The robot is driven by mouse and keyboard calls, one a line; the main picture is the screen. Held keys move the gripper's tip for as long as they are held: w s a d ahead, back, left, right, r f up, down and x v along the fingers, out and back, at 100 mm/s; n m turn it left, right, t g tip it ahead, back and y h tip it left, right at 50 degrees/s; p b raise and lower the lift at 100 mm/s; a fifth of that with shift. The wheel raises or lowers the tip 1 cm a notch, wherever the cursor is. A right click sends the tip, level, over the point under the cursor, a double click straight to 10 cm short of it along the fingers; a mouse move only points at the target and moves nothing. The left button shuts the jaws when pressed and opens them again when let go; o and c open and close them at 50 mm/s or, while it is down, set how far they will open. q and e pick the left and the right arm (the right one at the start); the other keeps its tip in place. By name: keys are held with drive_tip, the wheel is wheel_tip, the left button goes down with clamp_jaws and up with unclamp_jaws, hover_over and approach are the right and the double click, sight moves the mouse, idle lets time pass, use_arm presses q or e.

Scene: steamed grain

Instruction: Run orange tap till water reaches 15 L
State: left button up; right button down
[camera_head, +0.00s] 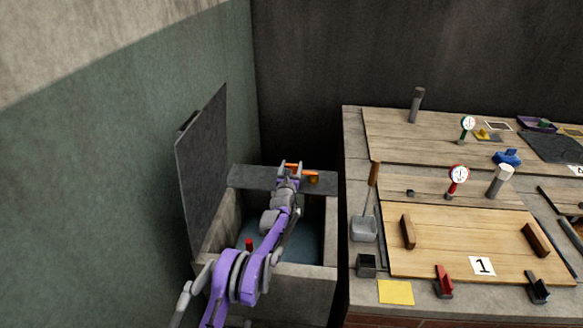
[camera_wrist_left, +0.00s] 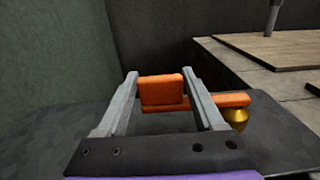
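The orange tap (camera_head: 303,172) sits on the back ledge of a grey stone tank (camera_head: 331,220), with a brass spout (camera_head: 313,179) at its right. My left gripper (camera_head: 291,167) reaches over the tank to it. In the left wrist view, the fingers (camera_wrist_left: 160,78) lie against both sides of the tap's orange block (camera_wrist_left: 160,91). Bluish water (camera_head: 309,240) shows inside the tank, partly hidden by my arm. A small red piece (camera_head: 249,244) shows near the tank's front left. I cannot read a litre mark. My right gripper is out of view.
A raised dark lid (camera_head: 203,165) stands at the tank's left, near the green wall. At right, a counter holds wooden boards (camera_head: 465,240), gauges (camera_head: 458,175), a shovel (camera_head: 364,228) and a yellow sheet (camera_head: 396,292).

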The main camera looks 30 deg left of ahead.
use_arm(q)
drive_tip(key=shift+o, duration=1.4)
drive_tip(key=v, duration=1)
drive_tip(key=shift+s+d, duration=0.15)
drive_tip(key=shift+s, duration=0.25)
